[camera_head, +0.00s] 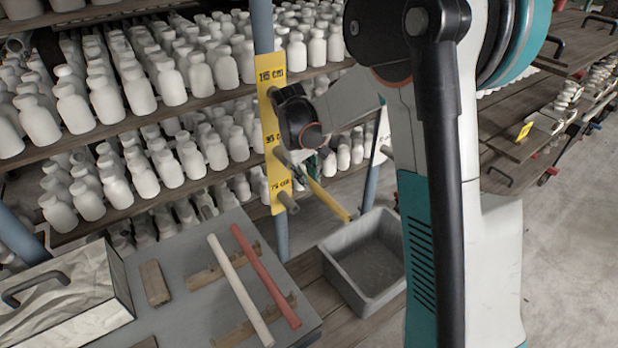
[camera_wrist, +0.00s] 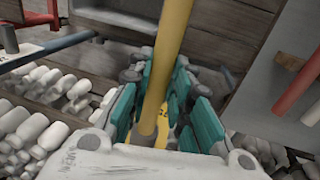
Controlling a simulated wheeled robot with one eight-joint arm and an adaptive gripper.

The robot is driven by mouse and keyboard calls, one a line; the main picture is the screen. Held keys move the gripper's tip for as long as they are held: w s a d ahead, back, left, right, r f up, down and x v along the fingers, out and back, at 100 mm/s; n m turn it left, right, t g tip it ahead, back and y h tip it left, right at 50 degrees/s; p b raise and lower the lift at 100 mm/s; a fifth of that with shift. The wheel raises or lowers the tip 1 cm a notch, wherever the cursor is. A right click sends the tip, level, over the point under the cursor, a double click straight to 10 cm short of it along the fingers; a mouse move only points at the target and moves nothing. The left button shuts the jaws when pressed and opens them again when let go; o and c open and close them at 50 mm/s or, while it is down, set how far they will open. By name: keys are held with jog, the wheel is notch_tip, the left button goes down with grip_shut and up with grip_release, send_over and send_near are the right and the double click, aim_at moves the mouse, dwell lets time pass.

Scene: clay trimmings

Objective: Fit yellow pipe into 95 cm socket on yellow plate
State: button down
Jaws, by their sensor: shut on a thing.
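The yellow plate (camera_head: 270,130) hangs upright on a blue post, with labels for 115 cm, 95 cm and 75 cm. The 95 cm socket (camera_head: 283,157) is a grey stub at the middle label. The yellow pipe (camera_head: 330,202) slopes down and right from my gripper (camera_head: 309,167), its free end over the grey bin. In the wrist view the yellow pipe (camera_wrist: 171,50) runs between the teal fingers of my gripper (camera_wrist: 160,105), which is shut on it. The pipe's far end meets a grey collar (camera_wrist: 146,132); I cannot tell how deep it sits.
A grey bin (camera_head: 340,262) stands below the pipe. A grey table (camera_head: 185,240) holds a cream pipe (camera_head: 240,290) and a red pipe (camera_head: 266,275) on wooden rests. Shelves of white bottles (camera_head: 170,82) stand behind the plate. Floor (camera_head: 575,250) at right is clear.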

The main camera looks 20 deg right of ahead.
jog(key=shift+w+a, duration=0.1)
jog(key=shift+w, duration=0.3)
jog(key=c, duration=1.4)
grip_release()
jog(key=shift+r, duration=0.1)
notch_tip(320, 180, up, 12)
jog(key=a, duration=0.2)
jog(key=shift+s+a+f, duration=0.15)
jog(key=shift+s+f, duration=0.05)
jog(key=shift+s, duration=0.1)
